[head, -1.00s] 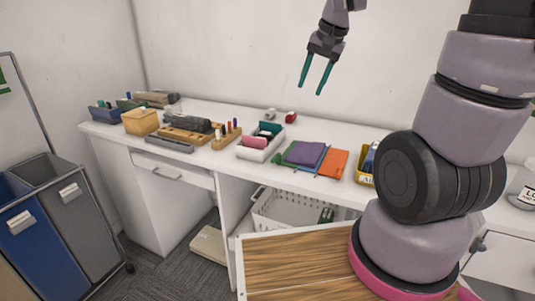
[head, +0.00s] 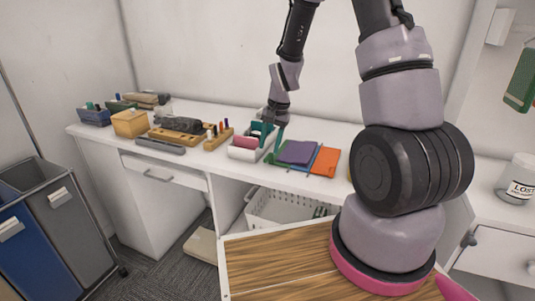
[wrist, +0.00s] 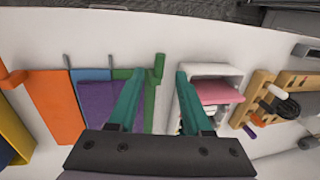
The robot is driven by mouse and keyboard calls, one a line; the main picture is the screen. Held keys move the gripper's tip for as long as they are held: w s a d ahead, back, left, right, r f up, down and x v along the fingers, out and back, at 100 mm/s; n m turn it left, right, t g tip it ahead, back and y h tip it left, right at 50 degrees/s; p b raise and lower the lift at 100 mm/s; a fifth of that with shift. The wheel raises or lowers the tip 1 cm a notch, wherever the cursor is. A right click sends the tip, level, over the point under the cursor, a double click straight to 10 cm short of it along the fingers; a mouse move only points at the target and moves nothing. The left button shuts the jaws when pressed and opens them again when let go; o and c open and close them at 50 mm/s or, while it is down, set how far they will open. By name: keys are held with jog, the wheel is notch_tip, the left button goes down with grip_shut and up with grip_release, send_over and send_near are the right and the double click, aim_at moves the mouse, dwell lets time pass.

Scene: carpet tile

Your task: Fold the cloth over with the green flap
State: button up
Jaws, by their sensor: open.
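The cloth lies flat on the white counter. Its purple flap (head: 298,152) lies over the blue middle (wrist: 92,76), which shows at its edges. The orange flap (head: 325,161) is spread to the right in the head view and the green flap (wrist: 149,100) to the left. An upright green tab (wrist: 159,66) stands at the green flap's outer edge. My gripper (head: 271,132) is open and empty over that side. In the wrist view, its teal fingers (wrist: 158,76) straddle the green tab, one over the purple and green area, one towards the white bin. I cannot tell any contact.
A white bin (wrist: 230,72) with a pink roll stands close beside the green flap. A wooden pen block (head: 218,137) and other trays stand farther left on the counter. A yellow bin (wrist: 14,138) is beyond the orange flap. A white basket (head: 285,208) sits below.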

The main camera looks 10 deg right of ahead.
aim_at(267, 157)
jog(key=shift+w+a+f, duration=0.15)
jog(key=shift+f, duration=0.8)
jog(key=shift+w+a+f, duration=0.1)
jog(key=shift+a+f, duration=0.05)
jog(key=shift+f, duration=0.8)
grip_shut()
